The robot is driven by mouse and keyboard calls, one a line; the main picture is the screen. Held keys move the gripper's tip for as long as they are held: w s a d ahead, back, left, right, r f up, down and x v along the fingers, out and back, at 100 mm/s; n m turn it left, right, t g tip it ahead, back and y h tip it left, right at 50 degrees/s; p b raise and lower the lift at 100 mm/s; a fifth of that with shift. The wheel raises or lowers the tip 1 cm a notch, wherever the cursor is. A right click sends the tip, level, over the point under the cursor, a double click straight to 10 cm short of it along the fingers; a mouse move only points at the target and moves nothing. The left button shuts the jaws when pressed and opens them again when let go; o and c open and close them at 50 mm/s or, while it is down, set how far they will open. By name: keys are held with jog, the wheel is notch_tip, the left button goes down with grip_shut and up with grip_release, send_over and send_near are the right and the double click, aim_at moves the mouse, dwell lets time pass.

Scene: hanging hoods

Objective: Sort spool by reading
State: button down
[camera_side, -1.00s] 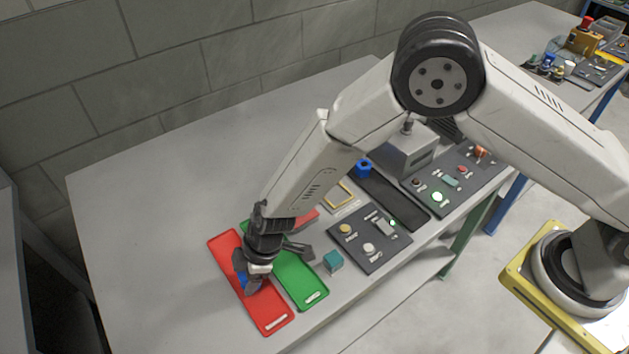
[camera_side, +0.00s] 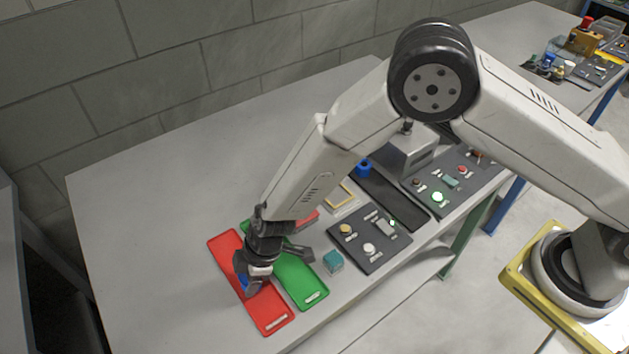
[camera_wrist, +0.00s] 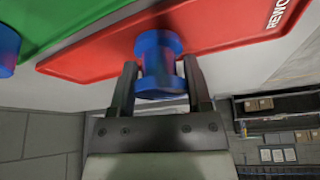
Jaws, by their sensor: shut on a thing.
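A blue spool (camera_wrist: 158,62) is between my gripper's two fingers in the wrist view, over the end of the red tray (camera_wrist: 205,30). In the side view my gripper (camera_side: 252,288) is low over the red tray (camera_side: 272,318), with a bit of the blue spool (camera_side: 242,282) showing at its left. My gripper is shut on this spool; whether it touches the tray floor I cannot tell. The green tray (camera_side: 303,282) lies to the right. Another blue spool (camera_wrist: 7,48) shows at the green tray in the wrist view. One more blue spool (camera_side: 362,169) stands near the dark strip.
A teal block (camera_side: 333,261) sits right of the green tray. A dark button panel (camera_side: 372,255), a yellow-edged frame (camera_side: 341,196), a grey device (camera_side: 408,155) and a second panel (camera_side: 447,190) stand farther right. The table left of the trays is clear.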

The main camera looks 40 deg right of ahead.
jog(key=shift+f, duration=0.1)
grip_release()
jog(key=w+v, duration=0.1)
jog(key=v, duration=0.6)
jog(key=shift+s+r, duration=0.35)
jog(key=shift+s, duration=0.2)
jog(key=shift+d, duration=0.15)
